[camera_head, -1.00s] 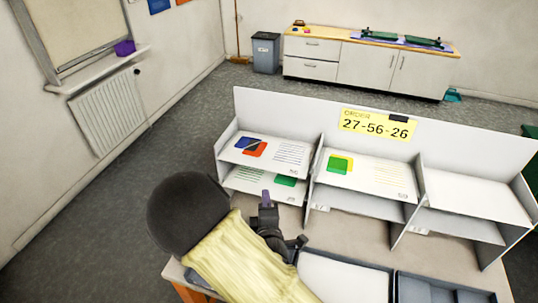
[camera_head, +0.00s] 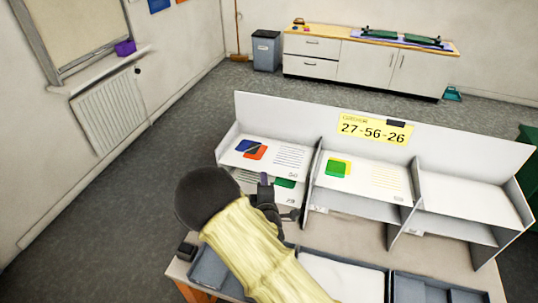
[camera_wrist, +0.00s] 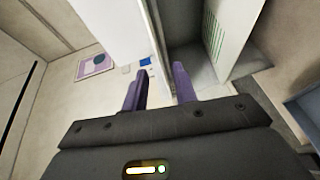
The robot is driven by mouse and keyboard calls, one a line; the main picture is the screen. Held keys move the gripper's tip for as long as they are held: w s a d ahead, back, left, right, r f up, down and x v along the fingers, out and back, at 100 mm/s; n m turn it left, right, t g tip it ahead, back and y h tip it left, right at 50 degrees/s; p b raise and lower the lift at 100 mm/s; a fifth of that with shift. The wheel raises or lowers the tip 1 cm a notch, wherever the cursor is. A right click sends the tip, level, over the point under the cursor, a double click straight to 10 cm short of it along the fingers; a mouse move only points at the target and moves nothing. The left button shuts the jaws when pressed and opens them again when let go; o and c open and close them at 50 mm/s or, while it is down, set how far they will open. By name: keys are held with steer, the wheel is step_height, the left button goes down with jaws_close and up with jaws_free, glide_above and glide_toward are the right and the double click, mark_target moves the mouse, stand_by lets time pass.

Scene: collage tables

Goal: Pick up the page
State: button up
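Several pages lie in the white shelf unit. The upper left page (camera_head: 269,154) has blue and orange shapes and text lines. Below it, the lower left page (camera_head: 250,178) has a green shape and is partly hidden behind my arm. The middle page (camera_head: 364,178) has green and yellow shapes. My gripper (camera_head: 264,181) is in front of the left column, by the lower left page. In the wrist view, the gripper's purple fingers (camera_wrist: 160,72) are apart with nothing between them. A pale sheet or panel with green lines (camera_wrist: 228,30) shows beyond them, to the right.
A yellow order sign (camera_head: 375,128) reading 27-56-26 is on the shelf unit's back panel (camera_head: 285,115). Dividers separate its columns. Trays, including a white-bottomed one (camera_head: 342,278) and a dark one (camera_head: 430,288), sit at the table's front. The right column's upper shelf (camera_head: 465,195) is bare.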

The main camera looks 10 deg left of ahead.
steer(key=p+x, duration=0.3)
steer(key=x, duration=0.2)
steer(key=shift+a, duration=0.2)
stand_by(0.4)
jaws_close()
